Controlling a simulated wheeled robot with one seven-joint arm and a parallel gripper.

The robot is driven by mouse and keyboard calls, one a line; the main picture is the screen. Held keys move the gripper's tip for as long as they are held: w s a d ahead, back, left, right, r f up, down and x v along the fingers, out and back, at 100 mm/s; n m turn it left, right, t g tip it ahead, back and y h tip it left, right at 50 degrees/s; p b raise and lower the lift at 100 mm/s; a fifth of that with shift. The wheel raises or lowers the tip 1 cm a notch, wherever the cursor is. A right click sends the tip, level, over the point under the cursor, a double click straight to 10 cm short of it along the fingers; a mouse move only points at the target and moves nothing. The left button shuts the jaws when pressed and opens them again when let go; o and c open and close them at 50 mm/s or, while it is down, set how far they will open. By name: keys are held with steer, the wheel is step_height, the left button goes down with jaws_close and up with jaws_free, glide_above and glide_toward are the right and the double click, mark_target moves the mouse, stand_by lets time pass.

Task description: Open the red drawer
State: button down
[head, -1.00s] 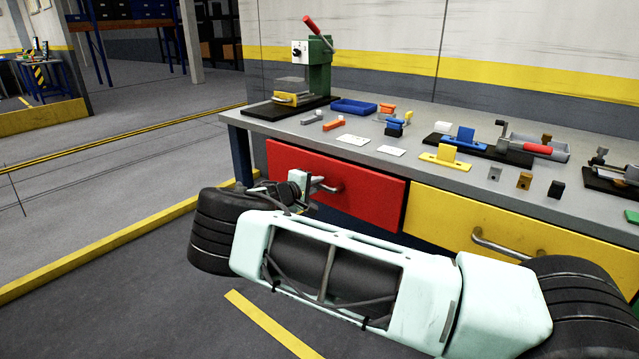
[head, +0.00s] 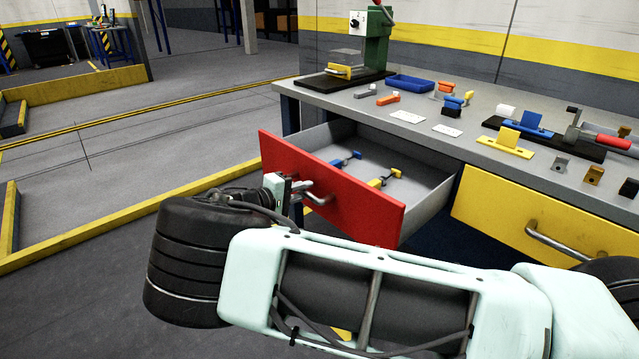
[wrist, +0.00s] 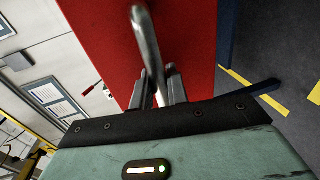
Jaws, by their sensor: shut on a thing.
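The red drawer (head: 335,198) stands well out from the workbench in the head view, so its grey inside shows. Its front also fills the upper middle of the wrist view (wrist: 95,40). My gripper (wrist: 158,88) is shut on the drawer's metal handle (wrist: 146,35), with one finger on each side of the bar. In the head view the handle (head: 318,198) shows beside my gripper (head: 300,190), which my arm partly hides. A blue item (head: 346,160) and a yellow item (head: 385,178) lie inside the drawer.
The yellow drawer (head: 500,213), to the right, is shut. The workbench top (head: 400,100) carries a green press (head: 377,45), a blue tray (head: 410,83) and several small parts. Open floor (head: 120,190) lies to the left of the bench.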

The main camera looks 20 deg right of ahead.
steer(key=shift+f+v, duration=0.15)
steer(key=shift+v, duration=0.55)
steer(key=shift+f+v, duration=0.1)
steer(key=shift+v, duration=0.6)
steer(key=c, duration=1.4)
jaws_free()
steer(key=shift+c, duration=0.2)
steer(key=shift+a, duration=0.1)
steer(key=v, duration=1.7)
steer(key=shift+a, duration=0.2)
steer(key=shift+d, duration=0.1)
